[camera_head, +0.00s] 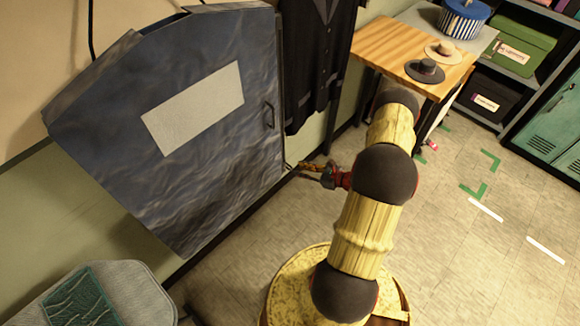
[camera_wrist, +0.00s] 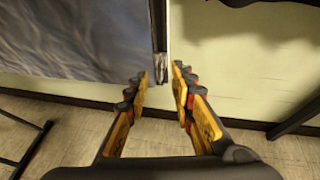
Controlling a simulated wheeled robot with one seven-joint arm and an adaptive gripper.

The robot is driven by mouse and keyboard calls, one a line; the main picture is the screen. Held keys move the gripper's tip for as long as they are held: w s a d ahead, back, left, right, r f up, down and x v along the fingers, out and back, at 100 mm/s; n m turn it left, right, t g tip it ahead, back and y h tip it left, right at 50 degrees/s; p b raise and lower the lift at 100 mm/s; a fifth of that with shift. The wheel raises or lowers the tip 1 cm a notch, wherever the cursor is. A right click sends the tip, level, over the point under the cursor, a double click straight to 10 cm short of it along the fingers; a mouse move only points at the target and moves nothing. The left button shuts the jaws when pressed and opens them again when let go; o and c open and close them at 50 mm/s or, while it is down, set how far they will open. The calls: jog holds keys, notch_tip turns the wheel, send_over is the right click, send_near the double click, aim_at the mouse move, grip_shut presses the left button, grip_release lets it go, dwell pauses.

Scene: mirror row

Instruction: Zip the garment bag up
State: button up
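The garment bag (camera_head: 180,130) is blue-grey with a pale rectangular panel (camera_head: 195,108) and hangs against the wall at the left. A dark loop-shaped handle (camera_head: 268,116) is on its face near the right edge. My gripper (camera_head: 290,166) is at the lower right edge of the bag. In the wrist view, my gripper (camera_wrist: 161,72) is open, with a gap between its fingertips. The dark edge strip of the bag (camera_wrist: 158,35) ends in a small grey tip (camera_wrist: 161,69) that appears between the fingertips. I cannot tell whether either finger touches it.
Dark clothing (camera_head: 318,60) hangs right of the bag. A wooden table (camera_head: 385,45) with two hats stands behind my arm, beside shelves with a green box (camera_head: 518,48) and a teal locker (camera_head: 555,125). A grey padded seat (camera_head: 130,285) is at lower left.

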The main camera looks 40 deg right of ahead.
aim_at(291, 167)
jog(key=shift+b+x, duration=0.85)
jog(key=shift+x, duration=2.15)
jog(key=shift+c, duration=1.2)
jog(key=shift+f, duration=0.1)
jog(key=c, duration=0.4)
